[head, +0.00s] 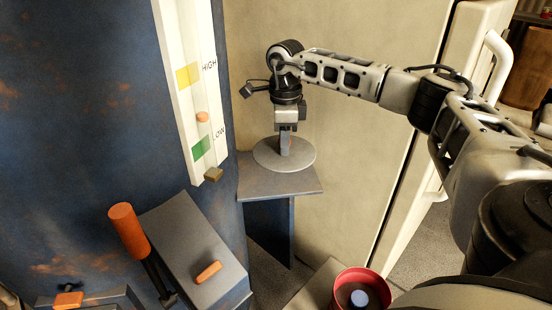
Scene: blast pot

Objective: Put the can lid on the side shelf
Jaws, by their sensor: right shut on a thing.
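The can lid (265,157) is a round grey disc with an upright handle in its middle. The side shelf (258,189) is a small grey plate fixed to the blue machine. The lid lies flat over the shelf, its right edge close to the shelf's edge. I cannot tell whether it touches the shelf or hangs just above it. My right gripper (286,138) points down and is shut on the lid's handle. The gripper's fingers partly hide the handle. My left gripper is not in view.
An open red can (339,291) stands at the bottom. The blue machine (90,110) carries a level gauge (186,95), an orange-handled lever (128,230) and a grey box (180,235) with an orange switch. A beige wall (345,200) stands close behind the shelf.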

